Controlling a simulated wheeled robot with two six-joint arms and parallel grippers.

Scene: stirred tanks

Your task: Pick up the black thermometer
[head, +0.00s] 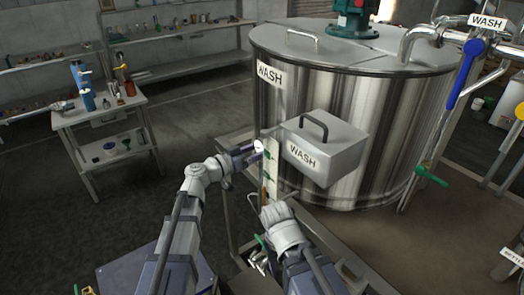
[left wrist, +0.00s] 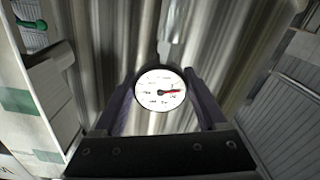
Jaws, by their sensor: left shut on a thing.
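The black thermometer (left wrist: 160,90) shows in the left wrist view as a round white dial with a dark rim and a red needle. My left gripper (left wrist: 160,98) is shut on it, one finger on each side of the dial. In the head view the dial (head: 258,146) is a small white disc at the tip of my left gripper (head: 252,150), close in front of the steel WASH tank (head: 385,120). The stem behind the dial is mostly hidden. My right arm reaches up at the lower middle; its gripper's fingers cannot be made out.
A grey WASH box (head: 325,155) with a black handle is just right of the dial. A white panel (head: 270,168) with green parts stands beside it. Pipes with a blue lever (head: 465,75) are at the right. A side table (head: 100,115) with bottles stands at the left; open floor lies between.

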